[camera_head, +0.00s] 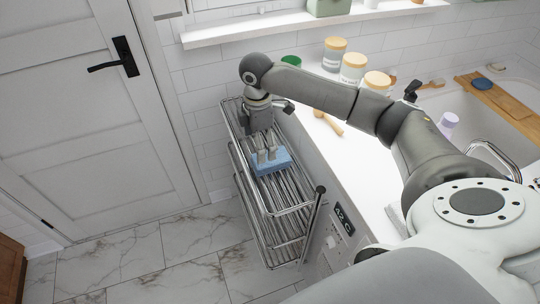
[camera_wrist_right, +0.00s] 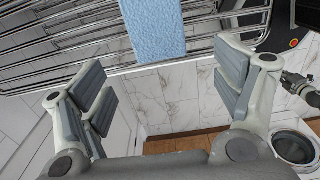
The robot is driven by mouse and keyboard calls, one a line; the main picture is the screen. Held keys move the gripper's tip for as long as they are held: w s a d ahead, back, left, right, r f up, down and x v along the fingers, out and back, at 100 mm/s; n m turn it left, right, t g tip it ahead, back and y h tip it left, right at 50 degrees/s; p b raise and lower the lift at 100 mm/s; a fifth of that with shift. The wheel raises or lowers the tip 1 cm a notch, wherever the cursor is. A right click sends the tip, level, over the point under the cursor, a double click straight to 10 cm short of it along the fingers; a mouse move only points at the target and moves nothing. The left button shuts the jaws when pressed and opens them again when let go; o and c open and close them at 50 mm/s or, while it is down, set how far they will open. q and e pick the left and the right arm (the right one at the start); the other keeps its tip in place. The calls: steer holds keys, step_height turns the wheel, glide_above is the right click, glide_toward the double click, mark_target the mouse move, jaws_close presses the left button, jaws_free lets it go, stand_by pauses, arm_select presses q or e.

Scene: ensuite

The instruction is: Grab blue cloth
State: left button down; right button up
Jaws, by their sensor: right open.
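The blue cloth (camera_head: 270,163) lies over the bars of the metal rack (camera_head: 288,195) in the head view. It also shows at the top middle of the right wrist view (camera_wrist_right: 153,30), hanging across the bars. My right gripper (camera_head: 266,152) reaches down over the rack, its fingers at the cloth in the head view. In the right wrist view its two fingers (camera_wrist_right: 168,80) are spread wide, with nothing between them. The cloth shows beyond the gap between them. I cannot tell whether a fingertip touches the cloth. My left gripper is not in view.
A white counter (camera_head: 345,160) with jars (camera_head: 353,66) and a wooden brush (camera_head: 328,122) runs along the rack's right side. A white door (camera_head: 85,120) stands at left. The marble floor (camera_head: 150,265) before the door is clear. A bath (camera_head: 500,125) is at right.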

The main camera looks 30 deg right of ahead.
steer(key=shift+s+a+f, duration=0.1)
steer(key=shift+f, duration=0.4)
steer(key=shift+s+a+f, duration=0.1)
steer(key=shift+f, duration=0.4)
steer(key=shift+w+d+f, duration=0.1)
steer(key=shift+f, duration=0.25)
step_height(320, 180, down, 4)
steer(key=shift+w+d+f+p, duration=0.1)
steer(key=shift+d+f+p, duration=0.1)
steer(key=shift+p, duration=0.3)
steer(key=shift+f, duration=0.4)
steer(key=shift+c, duration=0.2)
steer(key=c, duration=1.1)
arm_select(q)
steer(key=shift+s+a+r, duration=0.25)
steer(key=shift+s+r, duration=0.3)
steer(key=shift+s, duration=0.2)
arm_select(e)
steer(key=shift+o, duration=0.2)
steer(key=shift+r, duration=0.15)
